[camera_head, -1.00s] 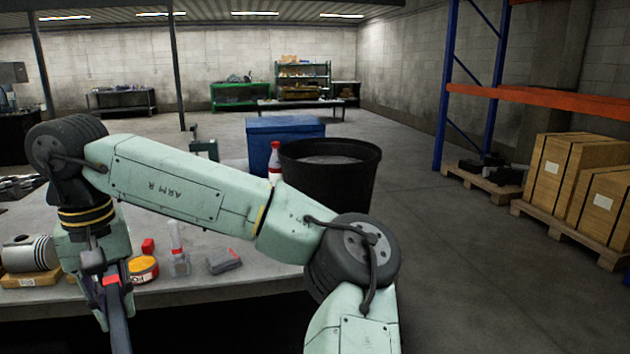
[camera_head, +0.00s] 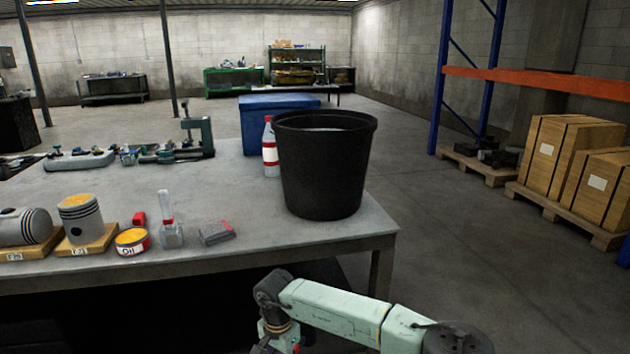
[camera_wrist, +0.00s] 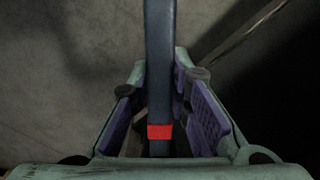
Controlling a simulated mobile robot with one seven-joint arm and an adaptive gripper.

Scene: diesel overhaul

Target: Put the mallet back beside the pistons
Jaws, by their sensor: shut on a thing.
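My gripper (camera_wrist: 165,95) is shut on a dark blue-grey handle with a red band, which I take for the mallet (camera_wrist: 159,60). The mallet's head is not visible in the wrist view. In the head view my gripper is at the bottom edge, mostly cut off, in front of the table and right of the pistons.
A black bucket (camera_head: 322,165) and a red-white bottle (camera_head: 270,152) stand farther back. The table's middle is clear.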

